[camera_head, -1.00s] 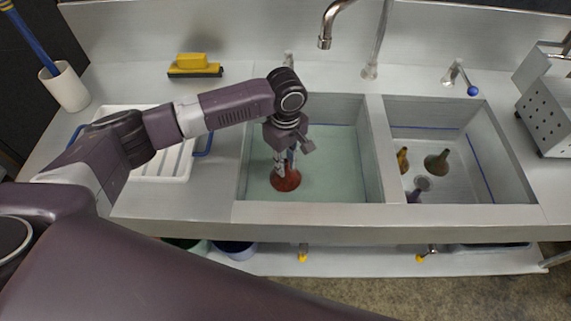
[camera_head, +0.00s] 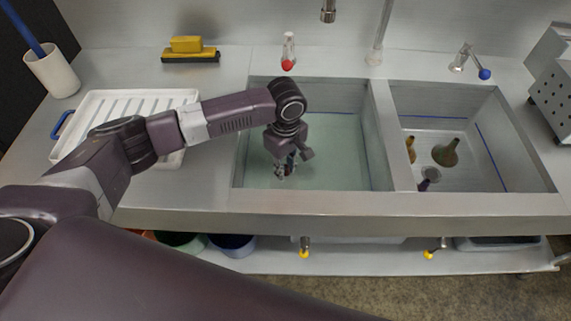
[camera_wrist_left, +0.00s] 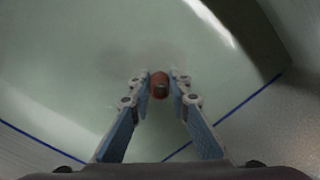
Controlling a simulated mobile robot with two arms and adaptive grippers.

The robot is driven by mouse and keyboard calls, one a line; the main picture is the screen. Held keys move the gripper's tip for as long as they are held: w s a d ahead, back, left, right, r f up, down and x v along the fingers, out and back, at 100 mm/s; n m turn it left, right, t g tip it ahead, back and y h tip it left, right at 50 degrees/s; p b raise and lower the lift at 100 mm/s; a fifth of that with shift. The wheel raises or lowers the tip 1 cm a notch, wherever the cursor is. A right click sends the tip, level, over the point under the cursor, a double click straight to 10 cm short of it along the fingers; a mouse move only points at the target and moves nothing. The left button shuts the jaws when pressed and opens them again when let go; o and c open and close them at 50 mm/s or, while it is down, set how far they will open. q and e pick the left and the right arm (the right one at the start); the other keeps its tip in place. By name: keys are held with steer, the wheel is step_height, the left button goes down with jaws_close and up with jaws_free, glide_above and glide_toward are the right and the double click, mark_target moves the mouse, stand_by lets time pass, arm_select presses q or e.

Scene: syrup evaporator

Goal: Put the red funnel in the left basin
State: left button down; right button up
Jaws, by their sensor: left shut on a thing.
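The left basin (camera_head: 376,143) holds pale green, cloudy water. My left gripper (camera_head: 284,172) reaches down into this basin, at its left part near the water surface. In the left wrist view the fingers (camera_wrist_left: 160,88) are closed in on a small red, round end with a grey centre, which I take as the stem of the red funnel (camera_wrist_left: 159,81). The funnel's wide cone is not visible now; the cloudy water seems to hide it. My right gripper is not in view.
The right basin (camera_head: 495,140) holds several small funnels, among them an olive one (camera_head: 446,152). A white drainer tray (camera_head: 103,101) lies left of the sink. A faucet (camera_head: 328,10) hangs above the left basin, and a red-tipped tap (camera_head: 288,52) stands behind it.

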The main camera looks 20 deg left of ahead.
arm_select(q)
steer(key=shift+f, duration=0.3)
steer(key=shift+f+p, duration=0.25)
steer(key=shift+p, duration=0.35)
stand_by(0.3)
steer(key=c, duration=1.7)
jaws_free()
steer(key=shift+o, duration=0.5)
steer(key=o, duration=0.4)
steer(key=shift+c, duration=0.2)
